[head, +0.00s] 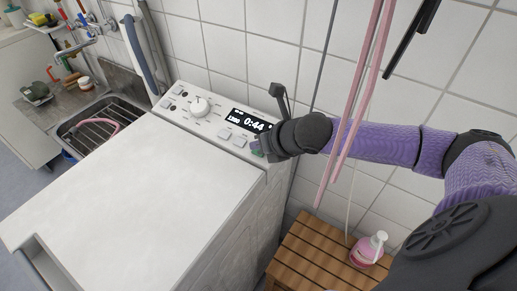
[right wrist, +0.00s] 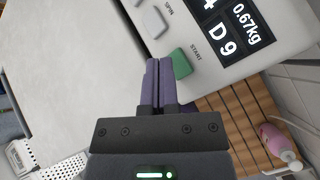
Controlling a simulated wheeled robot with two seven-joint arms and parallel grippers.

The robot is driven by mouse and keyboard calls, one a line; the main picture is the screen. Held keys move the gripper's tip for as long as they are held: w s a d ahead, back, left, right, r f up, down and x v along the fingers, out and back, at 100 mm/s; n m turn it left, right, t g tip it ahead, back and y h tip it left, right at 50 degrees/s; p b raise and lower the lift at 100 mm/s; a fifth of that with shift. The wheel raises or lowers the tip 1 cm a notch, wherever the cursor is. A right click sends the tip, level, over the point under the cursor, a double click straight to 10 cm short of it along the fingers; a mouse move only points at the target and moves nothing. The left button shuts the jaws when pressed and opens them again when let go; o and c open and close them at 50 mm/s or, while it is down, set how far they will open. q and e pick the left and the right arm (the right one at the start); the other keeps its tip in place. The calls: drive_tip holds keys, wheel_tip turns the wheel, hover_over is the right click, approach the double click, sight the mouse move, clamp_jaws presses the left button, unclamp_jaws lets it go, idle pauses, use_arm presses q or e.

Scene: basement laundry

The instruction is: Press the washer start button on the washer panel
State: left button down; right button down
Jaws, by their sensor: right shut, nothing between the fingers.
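The white washer (head: 130,190) stands with its control panel (head: 190,118) along the back edge of its top. The panel has a white dial, pale buttons and a lit display (head: 248,122) reading 0:44. The green start button (right wrist: 181,63), labelled START, is at the panel's right end; only a bit of green (head: 257,153) shows in the head view. My right gripper (head: 262,149) is shut and empty. In the right wrist view its fingertips (right wrist: 153,64) lie just left of the start button; I cannot tell whether they touch it. My left gripper is not in view.
A slatted wooden stool (head: 310,250) with a pink soap bottle (head: 368,249) stands right of the washer. A sink (head: 100,120) with a rack is at the left. The washer top is clear.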

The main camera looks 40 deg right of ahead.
idle(0.4)
drive_tip(key=shift+f, duration=0.3)
drive_tip(key=shift+d+f, duration=0.1)
drive_tip(key=shift+w+d+f, duration=0.1)
drive_tip(key=shift+f, duration=0.25)
idle(0.8)
drive_tip(key=shift+a+r+p, duration=0.2)
drive_tip(key=shift+r+p, duration=0.6)
drive_tip(key=shift+p, duration=0.15)
